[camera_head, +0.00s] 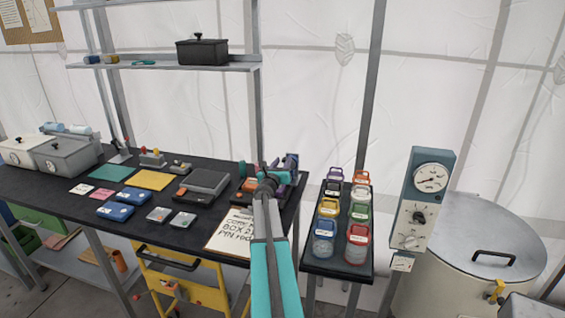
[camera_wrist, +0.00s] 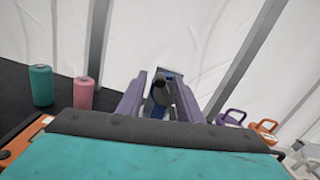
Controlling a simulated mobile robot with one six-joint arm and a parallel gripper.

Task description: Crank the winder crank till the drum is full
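The winder (camera_wrist: 172,73) shows in part as a blue and grey body ahead of my fingers in the wrist view. A dark rounded knob, which looks like its crank handle (camera_wrist: 161,88), lies between the two purple fingers of my gripper (camera_wrist: 160,92). The fingers stand apart, and I see no clear contact with the knob. In the head view, the blue part of the winder (camera_head: 292,158) is at the right end of the black bench, mostly hidden by my arm and gripper (camera_head: 284,175). The drum and how full it is cannot be made out.
A green spool (camera_wrist: 41,86) and a pink spool (camera_wrist: 83,94) stand left of my gripper. A rack of lidded jars (camera_head: 318,262) stands right of the bench. A dial panel (camera_head: 424,205) and large drum-shaped vessel (camera_head: 475,235) are further right. A paper sign (camera_head: 228,232) lies at the bench's front.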

